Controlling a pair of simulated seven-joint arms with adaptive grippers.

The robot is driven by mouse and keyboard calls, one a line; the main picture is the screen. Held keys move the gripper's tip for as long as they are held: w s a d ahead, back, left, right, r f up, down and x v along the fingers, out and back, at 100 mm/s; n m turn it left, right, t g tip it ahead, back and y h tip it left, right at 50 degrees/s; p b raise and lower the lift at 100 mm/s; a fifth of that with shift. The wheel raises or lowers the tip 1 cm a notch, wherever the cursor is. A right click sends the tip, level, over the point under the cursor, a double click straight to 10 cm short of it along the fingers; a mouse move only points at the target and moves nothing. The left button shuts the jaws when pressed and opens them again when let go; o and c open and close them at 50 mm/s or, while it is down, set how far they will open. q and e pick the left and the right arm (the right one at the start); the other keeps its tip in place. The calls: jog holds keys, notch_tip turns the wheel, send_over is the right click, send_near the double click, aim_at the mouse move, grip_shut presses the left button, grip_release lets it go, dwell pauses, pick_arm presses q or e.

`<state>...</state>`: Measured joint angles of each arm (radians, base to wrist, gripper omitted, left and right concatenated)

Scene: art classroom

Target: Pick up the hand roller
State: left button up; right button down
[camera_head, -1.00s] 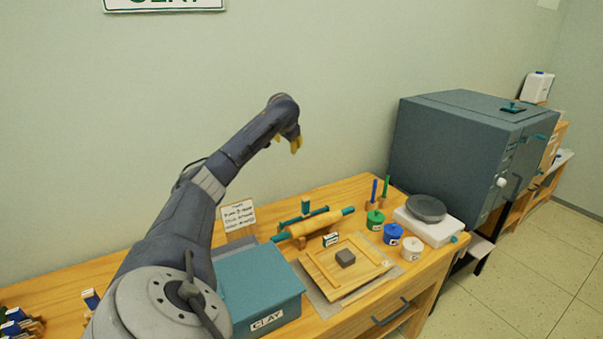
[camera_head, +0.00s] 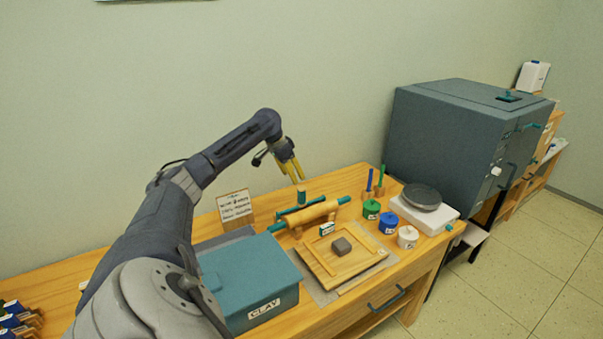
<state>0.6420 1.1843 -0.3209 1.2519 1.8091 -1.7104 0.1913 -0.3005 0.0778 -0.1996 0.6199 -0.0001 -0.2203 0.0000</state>
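A wooden roller (camera_head: 304,214) with teal handles lies across wooden rests on the table, right of the clay box. Just behind it is a smaller teal piece with an upright teal end (camera_head: 301,196); I cannot tell whether it is a separate roller. My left gripper (camera_head: 294,177) hangs above and slightly behind these, its yellow fingers pointing down. The fingers look apart with nothing between them, and do not touch the roller. My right gripper is not in view.
A teal clay box (camera_head: 246,279) stands left of the roller. In front is a wooden board (camera_head: 321,269) with a grey block (camera_head: 341,246). A sign (camera_head: 235,206) stands behind. Small jars (camera_head: 388,223), a scale (camera_head: 423,197) and a large grey kiln (camera_head: 460,140) are to the right.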

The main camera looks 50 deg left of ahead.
aim_at(300, 188)
pick_arm(q)
jog(key=x, duration=0.7)
jog(key=shift+w+f, duration=0.1)
jog(key=shift+f, duration=0.05)
jog(key=shift+x, duration=2.65)
jog(key=shift+w+d, duration=0.1)
jog(key=shift+d, duration=0.1)
grip_shut()
